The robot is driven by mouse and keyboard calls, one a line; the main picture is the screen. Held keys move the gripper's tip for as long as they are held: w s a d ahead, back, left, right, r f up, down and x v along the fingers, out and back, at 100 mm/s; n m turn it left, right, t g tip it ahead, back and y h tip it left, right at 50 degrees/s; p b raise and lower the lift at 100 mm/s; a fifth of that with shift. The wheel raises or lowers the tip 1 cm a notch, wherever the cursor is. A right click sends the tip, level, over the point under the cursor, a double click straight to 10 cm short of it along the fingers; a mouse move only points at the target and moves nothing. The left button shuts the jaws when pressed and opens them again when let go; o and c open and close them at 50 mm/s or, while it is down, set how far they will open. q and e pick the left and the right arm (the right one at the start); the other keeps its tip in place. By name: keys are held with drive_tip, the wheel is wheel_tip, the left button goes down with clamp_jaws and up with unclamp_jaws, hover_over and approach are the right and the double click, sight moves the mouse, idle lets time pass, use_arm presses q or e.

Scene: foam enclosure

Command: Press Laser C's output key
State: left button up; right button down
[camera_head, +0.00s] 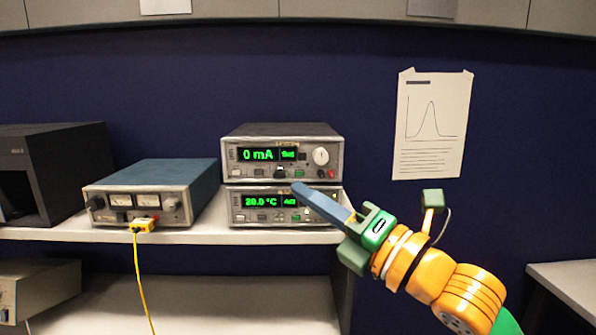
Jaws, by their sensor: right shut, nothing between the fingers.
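Two stacked instruments with green displays stand on the shelf at the middle. The upper instrument (283,139) reads "0 mA" and has a row of small keys, a white knob and a red button at its right. The lower instrument (234,205) reads "20.0 °C". I cannot read a "Laser C" label on either. My right gripper (297,188) is shut and empty. Its blue fingers point up and left, with their tips in front of the seam between the two instruments, covering part of the lower front. I cannot tell whether they touch it. My left gripper is not in view.
A blue-topped meter box (160,180) with a yellow plug (143,225) and hanging cable stands left on the shelf (200,237). A black box (75,165) stands further left. A paper chart (432,125) hangs on the dark wall. A grey surface (570,282) lies at lower right.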

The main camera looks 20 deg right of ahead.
sight(299, 174)
drive_tip(key=w, duration=0.2)
drive_tip(key=w+d+p, duration=0.1)
drive_tip(key=w+p, duration=0.1)
drive_tip(key=w, duration=0.1)
drive_tip(key=shift+w+d, duration=0.35)
drive_tip(key=shift+d, duration=0.1)
idle(1.6)
drive_tip(key=shift+w, duration=0.4)
drive_tip(key=shift+w+d+r, duration=0.1)
drive_tip(key=shift+w+d, duration=0.05)
drive_tip(key=shift+w, duration=0.1)
idle(0.6)
drive_tip(key=shift+s, duration=0.1)
drive_tip(key=shift+s+b, duration=0.35)
drive_tip(key=shift+b, duration=0.05)
drive_tip(key=shift+s+a, duration=0.2)
